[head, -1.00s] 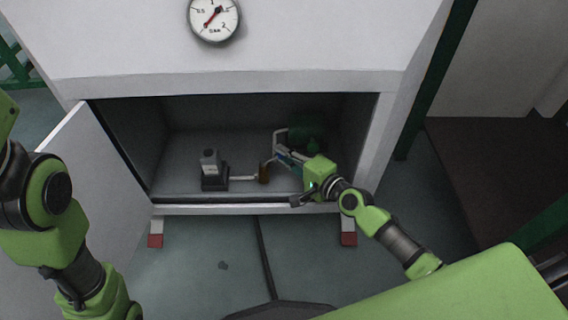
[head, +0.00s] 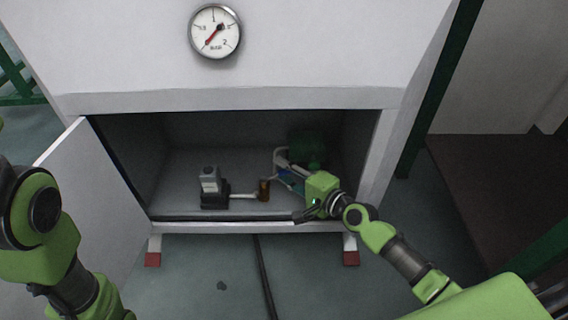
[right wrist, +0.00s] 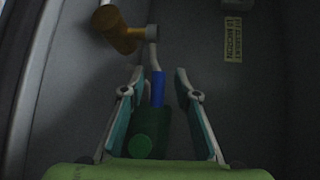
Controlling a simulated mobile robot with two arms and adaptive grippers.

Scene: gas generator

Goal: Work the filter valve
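Piping with a brown-gold cylinder (head: 263,190) sits inside the open cabinet. In the right wrist view, the brown-gold cylinder (right wrist: 118,32) is at the upper left, joined to a pale pipe. A blue part (right wrist: 158,88), perhaps the valve handle, and a green cylindrical part (right wrist: 150,130) lie between my right gripper's spread fingers (right wrist: 158,77). There are visible gaps on both sides. In the head view, my right gripper (head: 290,179) reaches into the cabinet from the right, just right of the brown-gold cylinder. My left arm shows at the left, but its gripper is out of view.
A grey-and-black device (head: 211,190) stands on the cabinet floor, left of the piping. A dark green rounded object (head: 307,146) is at the back right. The open door (head: 92,185) is at the left. A pressure gauge (head: 215,32) is above.

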